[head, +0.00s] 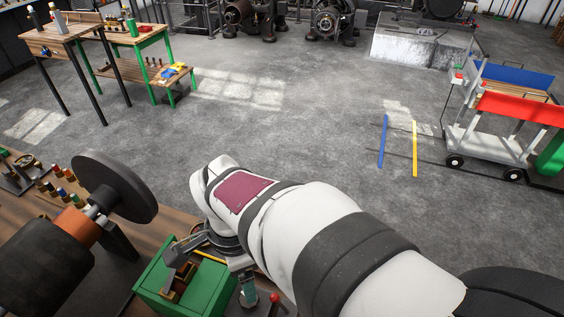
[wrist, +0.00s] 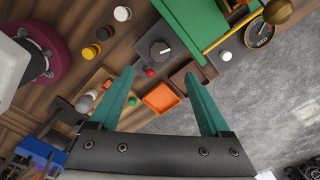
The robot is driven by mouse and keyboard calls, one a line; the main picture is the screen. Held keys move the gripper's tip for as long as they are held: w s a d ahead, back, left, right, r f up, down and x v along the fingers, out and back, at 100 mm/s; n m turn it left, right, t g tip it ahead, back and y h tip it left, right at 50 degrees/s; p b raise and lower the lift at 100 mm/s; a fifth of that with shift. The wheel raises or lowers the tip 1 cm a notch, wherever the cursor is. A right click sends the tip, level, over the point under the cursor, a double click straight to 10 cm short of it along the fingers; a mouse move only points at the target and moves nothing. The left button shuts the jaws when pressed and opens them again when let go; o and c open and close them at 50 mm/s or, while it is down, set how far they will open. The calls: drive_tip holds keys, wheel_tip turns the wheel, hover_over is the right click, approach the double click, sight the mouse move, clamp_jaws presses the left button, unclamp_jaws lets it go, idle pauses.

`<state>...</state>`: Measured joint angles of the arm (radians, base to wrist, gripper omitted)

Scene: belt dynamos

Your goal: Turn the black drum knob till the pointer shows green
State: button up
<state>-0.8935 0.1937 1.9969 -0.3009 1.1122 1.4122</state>
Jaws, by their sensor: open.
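The black drum knob (wrist: 160,49) is a round dark knob with a pale mark on its top, on a grey plate in the wrist view. A round dark gauge (wrist: 259,33) with a light scale sits to its right at the top. The picture is too small to tell where its pointer stands. My gripper (wrist: 159,78) is open, its two teal fingers apart and empty. In the wrist view the knob shows just beyond the gap between the fingertips; I cannot tell the height above it. In the head view my arm hides the knob.
A green box (wrist: 195,22) stands beside the knob's plate. An orange tray (wrist: 160,98) and a brown tray (wrist: 187,75) lie near the fingers. A large black wheel (head: 115,187) stands left of my arm.

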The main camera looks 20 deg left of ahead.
wheel_tip(320, 180, up, 5)
drive_tip(key=shift+f, duration=0.1)
idle(1.1)
drive_tip(key=o, duration=0.3)
drive_tip(key=w+a+m+y, duration=0.4)
drive_tip(key=w+a+m, duration=0.4)
drive_tip(key=w+a, duration=0.3)
drive_tip(key=shift+w+m+y, duration=0.3)
drive_tip(key=shift+w, duration=0.3)
drive_tip(key=x, duration=0.9)
